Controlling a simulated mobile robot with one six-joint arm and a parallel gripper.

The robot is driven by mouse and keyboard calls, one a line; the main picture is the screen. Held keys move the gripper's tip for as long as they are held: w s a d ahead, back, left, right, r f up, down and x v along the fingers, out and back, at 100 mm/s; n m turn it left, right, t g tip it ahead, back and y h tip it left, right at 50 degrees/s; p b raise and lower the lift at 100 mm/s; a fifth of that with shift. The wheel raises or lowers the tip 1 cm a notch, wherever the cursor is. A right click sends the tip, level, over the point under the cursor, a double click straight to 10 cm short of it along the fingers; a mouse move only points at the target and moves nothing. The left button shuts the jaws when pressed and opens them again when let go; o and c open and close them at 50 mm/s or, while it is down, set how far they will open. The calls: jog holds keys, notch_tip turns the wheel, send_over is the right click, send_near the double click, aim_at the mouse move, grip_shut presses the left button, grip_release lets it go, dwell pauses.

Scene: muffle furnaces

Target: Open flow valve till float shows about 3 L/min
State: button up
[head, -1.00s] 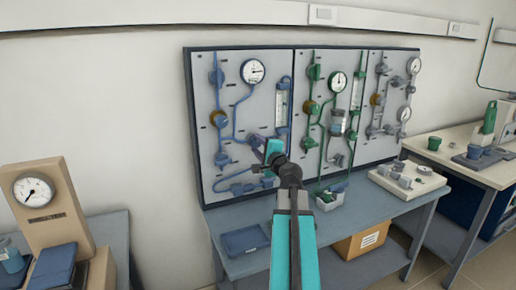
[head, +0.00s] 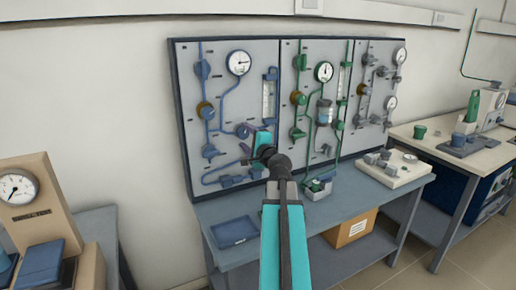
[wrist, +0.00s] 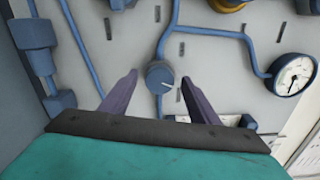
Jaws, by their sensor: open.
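A round blue valve knob with a pale pointer line (wrist: 160,77) sits on the grey panel in the wrist view. It also shows in the head view (head: 243,131), just above and left of my wrist. My gripper (wrist: 159,76) is open, with its two purple fingers on either side of the knob in the picture. I cannot tell whether they touch it. A flow tube with a pale scale (head: 268,97) stands upright to the right of the knob in the head view. Its float is too small to read. A white dial gauge (head: 239,63) is above.
Blue pipes run close around the knob. A green-piped panel (head: 310,72) with its own gauge and tube adjoins on the right.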

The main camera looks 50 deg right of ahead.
jog(key=b+v, duration=0.2)
jog(key=v, duration=0.3)
jog(key=shift+s+f, duration=0.15)
jog(key=shift+s, duration=0.05)
jog(key=b+v, duration=0.7)
jog(key=b, duration=0.6)
jog(key=shift+s+a, duration=0.2)
jog(key=shift+s, duration=0.1)
dwell(0.4)
dwell(0.5)
